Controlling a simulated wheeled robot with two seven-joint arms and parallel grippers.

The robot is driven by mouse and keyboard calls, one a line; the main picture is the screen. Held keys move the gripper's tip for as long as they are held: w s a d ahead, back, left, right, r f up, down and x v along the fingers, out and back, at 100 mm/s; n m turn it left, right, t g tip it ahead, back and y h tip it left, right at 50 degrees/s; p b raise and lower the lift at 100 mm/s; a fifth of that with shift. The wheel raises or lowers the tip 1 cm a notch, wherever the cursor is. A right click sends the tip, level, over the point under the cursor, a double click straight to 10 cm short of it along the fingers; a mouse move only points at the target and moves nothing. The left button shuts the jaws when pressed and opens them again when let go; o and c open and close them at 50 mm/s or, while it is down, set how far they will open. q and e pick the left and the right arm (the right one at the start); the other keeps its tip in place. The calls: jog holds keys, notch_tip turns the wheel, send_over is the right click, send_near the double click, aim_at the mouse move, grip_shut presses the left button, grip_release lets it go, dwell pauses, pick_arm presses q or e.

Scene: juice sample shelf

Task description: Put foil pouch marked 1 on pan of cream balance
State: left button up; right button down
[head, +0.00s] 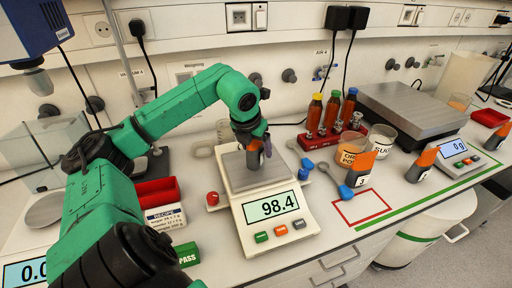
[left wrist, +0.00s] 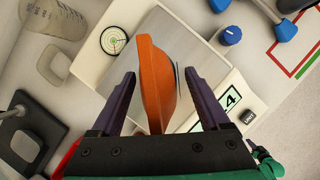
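The cream balance (head: 275,235) stands in the middle of the bench, its display reading 98.4. An orange and grey foil pouch (head: 254,158) stands upright on its steel pan (head: 236,176), partly hidden by my left gripper (head: 253,146). In the left wrist view the orange pouch (left wrist: 157,80) is between the fingers of my left gripper (left wrist: 160,100). The fingers are apart, with gaps showing beside the pouch. Its number cannot be read. A pouch marked 3 (head: 361,170) and another pouch (head: 421,164) stand to the right.
A red tray (head: 157,192) and recipe box (head: 165,217) stand left. A second balance (head: 459,150) reads 0 g. A red outlined square (head: 362,207) is empty.

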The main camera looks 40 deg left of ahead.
pick_arm(q)
jog(key=shift+d+r, duration=0.1)
jog(key=shift+s+r, duration=0.1)
jog(key=p+v, duration=0.1)
jog(key=v, duration=1)
jog(key=shift+s+r+p, duration=0.2)
jog(key=shift+r+p, duration=0.1)
